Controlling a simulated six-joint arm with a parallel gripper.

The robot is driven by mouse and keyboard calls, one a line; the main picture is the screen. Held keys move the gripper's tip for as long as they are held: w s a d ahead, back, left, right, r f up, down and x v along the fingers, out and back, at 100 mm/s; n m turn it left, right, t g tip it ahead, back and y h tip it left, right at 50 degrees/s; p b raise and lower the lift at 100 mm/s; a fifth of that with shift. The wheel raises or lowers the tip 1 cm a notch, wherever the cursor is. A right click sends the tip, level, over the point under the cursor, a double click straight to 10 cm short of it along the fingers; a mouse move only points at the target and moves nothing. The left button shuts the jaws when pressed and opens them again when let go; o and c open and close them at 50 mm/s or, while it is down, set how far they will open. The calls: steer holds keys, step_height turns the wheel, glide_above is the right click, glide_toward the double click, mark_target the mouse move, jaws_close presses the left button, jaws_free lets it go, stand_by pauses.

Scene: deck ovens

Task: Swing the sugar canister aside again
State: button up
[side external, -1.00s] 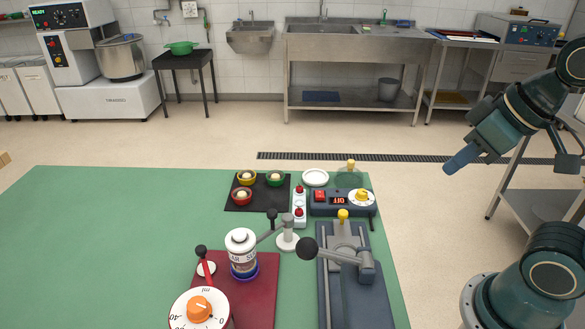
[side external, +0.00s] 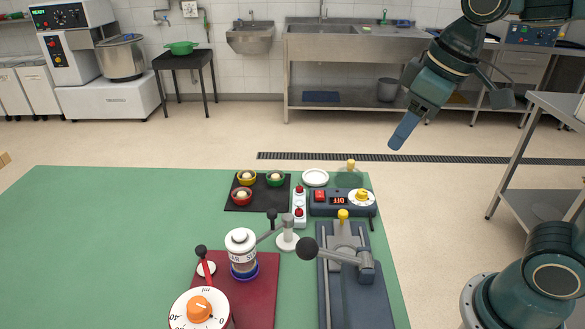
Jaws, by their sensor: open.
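The sugar canister (side external: 242,250) is a white and grey cylinder with a white lid, a dark blue base ring and partly readable lettering. It is upright over the dark red board (side external: 263,300). A grey swing arm (side external: 271,232) with a dark knob joins it to a white round post (side external: 287,238) at its upper right. My gripper (side external: 402,132) is high at the upper right, well away from the canister, pointing down and left. It is empty; its fingers overlap in this view.
A white dial with an orange knob (side external: 199,305) and a red lever (side external: 207,266) stand beside the canister. A black-knobbed press (side external: 345,255) stands to the right. Behind are small bowls on a black mat (side external: 233,205) and a control box (side external: 340,203). The green table's left side (side external: 100,240) is clear.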

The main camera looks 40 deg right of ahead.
steer(key=w+a+f+n+g, duration=0.1)
steer(key=w+a+n+g, duration=0.3)
steer(key=w, duration=0.6)
steer(key=n, duration=0.2)
glide_above(272, 212)
step_height(272, 212, down, 6)
steer(key=shift+f, duration=0.2)
steer(key=shift+f, duration=6.85)
jaws_close()
